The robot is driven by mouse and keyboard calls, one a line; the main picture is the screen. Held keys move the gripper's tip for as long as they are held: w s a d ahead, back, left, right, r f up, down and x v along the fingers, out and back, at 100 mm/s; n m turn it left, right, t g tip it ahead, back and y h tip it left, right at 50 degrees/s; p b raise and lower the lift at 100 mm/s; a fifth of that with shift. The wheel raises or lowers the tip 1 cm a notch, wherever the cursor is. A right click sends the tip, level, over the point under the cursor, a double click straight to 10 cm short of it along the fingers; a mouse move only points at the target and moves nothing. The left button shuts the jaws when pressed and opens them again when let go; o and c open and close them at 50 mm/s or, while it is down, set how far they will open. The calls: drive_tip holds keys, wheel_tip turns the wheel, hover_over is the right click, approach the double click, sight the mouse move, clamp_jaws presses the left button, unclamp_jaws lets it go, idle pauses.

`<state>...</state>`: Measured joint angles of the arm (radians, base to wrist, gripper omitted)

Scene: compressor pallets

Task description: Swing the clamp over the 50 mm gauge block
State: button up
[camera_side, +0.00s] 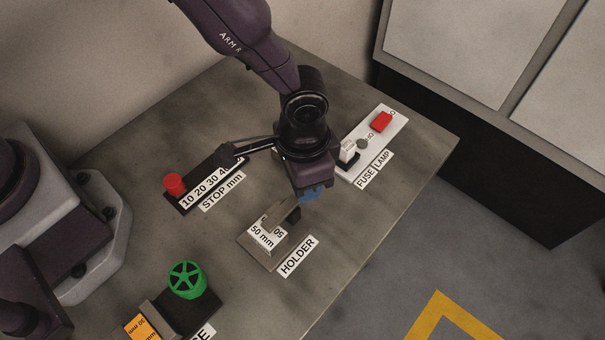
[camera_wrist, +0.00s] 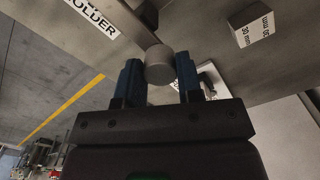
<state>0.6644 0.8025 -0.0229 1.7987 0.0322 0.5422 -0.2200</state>
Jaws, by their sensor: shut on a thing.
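The 50 mm gauge block (camera_side: 262,238) sits in the holder (camera_side: 259,255), its white labels facing up and toward the side camera. The grey-brown clamp bar (camera_side: 278,215) appears to reach over part of the block's top in the side view; contact cannot be told. My gripper (camera_side: 308,194) is just behind and above the holder, its blue fingertips low. In the wrist view my gripper (camera_wrist: 160,80) has its blue fingers either side of a grey round knob (camera_wrist: 160,65), apparently the clamp's handle. The wrist view shows the HOLDER label (camera_wrist: 92,15) at upper left.
The stop rail (camera_side: 205,190) with a red knob lies left, the fuse and lamp panel (camera_side: 372,145) behind right. A green handwheel (camera_side: 187,280) stands front left. The table right of the holder is clear.

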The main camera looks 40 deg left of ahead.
drive_tip(key=o, duration=0.9)
drive_tip(key=shift+r, duration=0.1)
wheel_tip(320, 180, up, 13)
drive_tip(key=shift+f, duration=0.1)
drive_tip(key=s+a+r+n+t, duration=0.2)
drive_tip(key=s+a+r, duration=0.2)
drive_tip(key=a, duration=0.4)
drive_tip(key=s+a+r+n+t, duration=0.1)
drive_tip(key=s+a+r, duration=0.3)
drive_tip(key=a, duration=0.5)
drive_tip(key=s+a+r+n+t, duration=0.2)
drive_tip(key=s+a+r, duration=0.2)
drive_tip(key=a+r, duration=0.3)
drive_tip(key=shift+s+a+r+n+t, duration=0.1)
drive_tip(key=shift+a+r+n+t, duration=0.05)
drive_tip(key=shift+a, duration=0.35)
drive_tip(key=shift+s+a+r+n+t, duration=0.1)
drive_tip(key=shift+a+r+n+t, duration=0.05)
drive_tip(key=shift+a, duration=0.35)
